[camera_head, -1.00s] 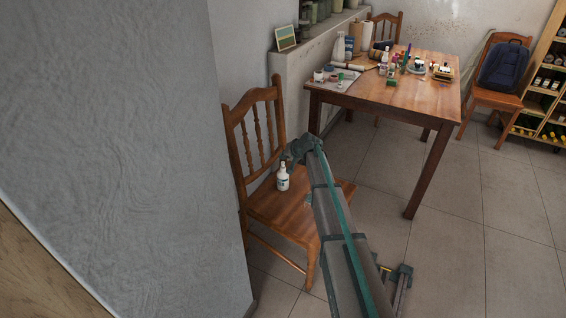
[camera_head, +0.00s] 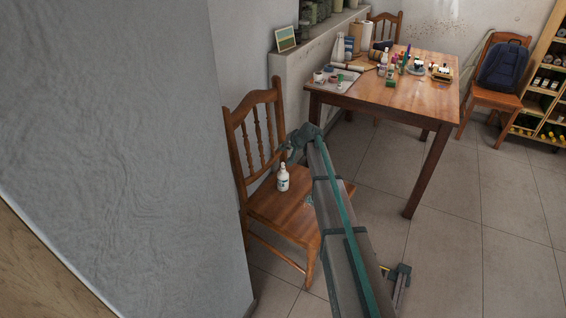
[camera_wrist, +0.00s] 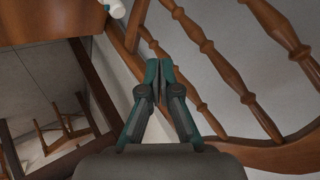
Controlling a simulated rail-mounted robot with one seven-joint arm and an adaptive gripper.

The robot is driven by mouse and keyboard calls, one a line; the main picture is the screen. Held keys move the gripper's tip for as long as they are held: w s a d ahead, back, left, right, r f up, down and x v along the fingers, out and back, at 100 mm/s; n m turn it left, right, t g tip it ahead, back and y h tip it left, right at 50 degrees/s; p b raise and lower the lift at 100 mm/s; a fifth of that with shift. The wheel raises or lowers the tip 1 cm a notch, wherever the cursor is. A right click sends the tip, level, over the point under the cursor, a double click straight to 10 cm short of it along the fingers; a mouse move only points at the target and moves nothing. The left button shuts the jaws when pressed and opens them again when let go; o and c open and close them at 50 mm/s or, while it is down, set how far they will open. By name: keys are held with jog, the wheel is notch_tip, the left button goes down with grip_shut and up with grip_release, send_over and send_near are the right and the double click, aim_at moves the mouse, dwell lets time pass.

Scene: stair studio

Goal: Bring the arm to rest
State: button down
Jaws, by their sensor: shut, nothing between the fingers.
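My gripper (camera_wrist: 157,80) is shut and empty in the wrist view, its fingertips together. Behind it show the turned spindles of the wooden chair's back (camera_wrist: 210,55). In the head view my arm reaches up from the bottom right to the near wooden chair (camera_head: 290,218); the hand is beside the chair's back, and the fingertips are too small to make out there. A white bottle (camera_head: 283,178) stands upright on the chair seat, a little below and left of the hand. Part of the white bottle also shows at the top of the wrist view (camera_wrist: 116,8).
A wooden table (camera_head: 420,100) with many small items stands behind the arm. A grey wall (camera_head: 120,120) fills the left. A far chair with a dark backpack (camera_head: 503,65) and a bottle shelf (camera_head: 545,95) are at the right. The tiled floor (camera_head: 480,220) is clear at right.

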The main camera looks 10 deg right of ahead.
jog(key=shift+r, duration=0.25)
dwell(0.5)
jog(key=s+f+n+g+h+p, duration=0.1)
jog(key=s+f+g, duration=0.2)
jog(key=s+f, duration=0.75)
jog(key=s+f+g+h, duration=0.15)
jog(key=s+f, duration=0.35)
jog(key=s, duration=1)
jog(key=s+f+n+g+p, duration=0.1)
jog(key=s+f+g, duration=0.3)
jog(key=s+f, duration=0.6)
jog(key=s+f+n+g+h+p, duration=0.15)
jog(key=s+g+p, duration=0.35)
jog(key=s, duration=3.5)
jog(key=s+f+g+b, duration=0.1)
jog(key=s+f+b, duration=0.1)
jog(key=f+b, duration=0.6)
jog(key=s+f+g+b, duration=0.1)
jog(key=f+g+b, duration=0.1)
jog(key=f+b, duration=0.6)
jog(key=b, duration=0.3)
jog(key=shift+s+a+f, duration=0.15)
jog(key=shift+s+a, duration=0.1)
jog(key=shift+s, duration=0.1)
